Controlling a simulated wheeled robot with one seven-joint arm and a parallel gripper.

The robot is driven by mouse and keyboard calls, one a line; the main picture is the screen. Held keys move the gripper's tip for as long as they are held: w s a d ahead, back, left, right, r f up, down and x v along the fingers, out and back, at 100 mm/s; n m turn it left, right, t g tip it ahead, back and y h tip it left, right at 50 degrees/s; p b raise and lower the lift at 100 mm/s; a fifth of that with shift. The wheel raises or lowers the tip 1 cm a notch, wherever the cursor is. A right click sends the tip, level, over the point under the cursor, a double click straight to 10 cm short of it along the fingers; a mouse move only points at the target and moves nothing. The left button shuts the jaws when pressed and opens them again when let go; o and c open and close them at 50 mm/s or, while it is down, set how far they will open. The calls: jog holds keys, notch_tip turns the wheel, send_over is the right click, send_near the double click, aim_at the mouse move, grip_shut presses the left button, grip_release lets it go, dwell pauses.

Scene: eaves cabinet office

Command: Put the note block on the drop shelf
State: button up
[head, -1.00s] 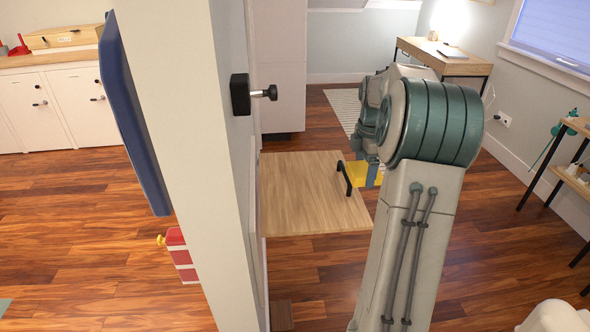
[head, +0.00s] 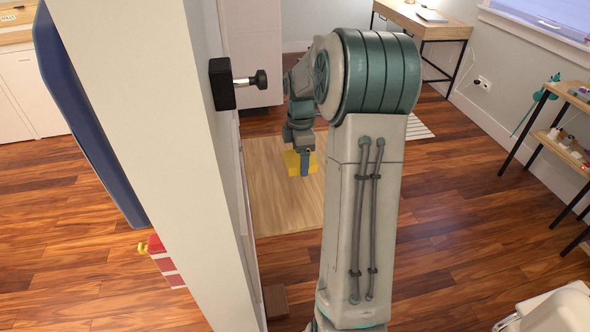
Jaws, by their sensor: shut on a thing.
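The yellow note block (head: 291,161) is in the grip of my gripper (head: 303,168), which is shut on it and partly hides it. The drop shelf (head: 272,205) is a light wooden board beside the white wall panel, seen from above. The block and gripper appear over the far right part of the shelf. I cannot tell whether the block touches the board or hangs above it. My arm hides the shelf's right side.
A black knob (head: 238,82) sticks out from the white wall panel close to my arm. A desk (head: 430,28) stands at the back, and a small shelf rack (head: 560,140) is at right.

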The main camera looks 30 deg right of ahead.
aim_at(295, 180)
jog(key=shift+w+a+f, duration=0.1)
jog(key=shift+a+f, duration=0.4)
jog(key=shift+a, duration=0.2)
jog(key=shift+f, duration=1.95)
jog(key=shift+f, duration=0.15)
jog(key=o, duration=1)
notch_tip(295, 180, up, 12)
jog(key=shift+r, duration=0.2)
